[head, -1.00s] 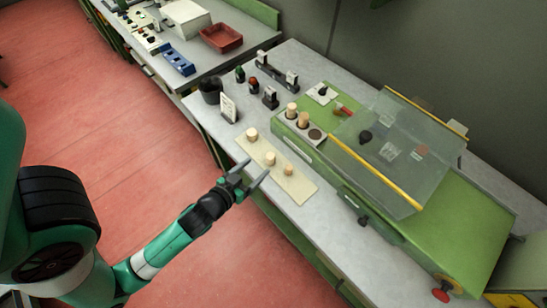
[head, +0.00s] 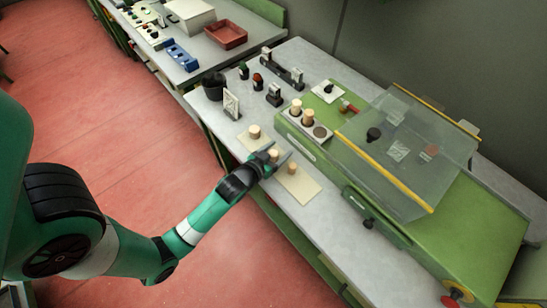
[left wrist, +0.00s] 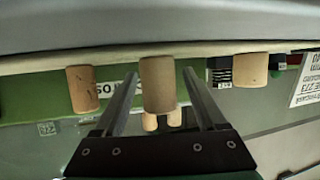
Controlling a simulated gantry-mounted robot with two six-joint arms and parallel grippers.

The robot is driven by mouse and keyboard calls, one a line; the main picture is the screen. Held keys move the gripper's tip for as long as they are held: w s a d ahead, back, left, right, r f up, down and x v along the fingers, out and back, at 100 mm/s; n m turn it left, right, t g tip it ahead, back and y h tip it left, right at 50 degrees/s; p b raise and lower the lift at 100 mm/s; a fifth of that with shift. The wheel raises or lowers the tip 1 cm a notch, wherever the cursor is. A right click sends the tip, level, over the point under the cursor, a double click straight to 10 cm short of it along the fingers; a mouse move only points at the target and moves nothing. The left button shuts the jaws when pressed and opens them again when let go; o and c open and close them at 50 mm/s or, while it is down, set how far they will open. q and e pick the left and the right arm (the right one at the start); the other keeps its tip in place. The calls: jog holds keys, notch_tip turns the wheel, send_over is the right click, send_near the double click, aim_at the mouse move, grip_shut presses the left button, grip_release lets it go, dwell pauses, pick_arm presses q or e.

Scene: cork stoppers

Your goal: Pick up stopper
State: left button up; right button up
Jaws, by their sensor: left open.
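Three cork stoppers stand in a row on a pale board (head: 307,189) on the grey bench. The middle stopper (head: 273,155) is between the fingers of my left gripper (head: 279,152), which is open around it. In the left wrist view, which looks upside down, the middle stopper (left wrist: 157,88) shows between the two fingers of the left gripper (left wrist: 162,76), with a gap on each side. The other stoppers are the far one (head: 254,131) and the near one (head: 292,167); they flank the middle one in the wrist view (left wrist: 81,90) (left wrist: 250,71). My right gripper is out of view.
A green machine (head: 465,215) with a clear yellow-edged cover stands right of the board. Two more corks (head: 296,106) (head: 308,115) sit in its holder. A black cup (head: 214,87) and a small sign (head: 231,104) stand beyond the board. A red tray (head: 226,34) is on the far bench.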

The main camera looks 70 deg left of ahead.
pick_arm(q)
grip_shut()
dwell(0.3)
jog(key=shift+r, duration=0.3)
jog(key=r, duration=0.1)
jog(key=r+p, duration=0.2)
jog(key=shift+s+d+r, duration=0.2)
jog(key=shift+d+r, duration=0.15)
jog(key=shift+r, duration=0.05)
jog(key=s+d+r+p, duration=0.6)
jog(key=s+d+r, duration=0.2)
jog(key=d, duration=0.2)
jog(key=shift+s+r+p, duration=0.15)
jog(key=shift+r+p, duration=0.15)
jog(key=shift+p, duration=0.1)
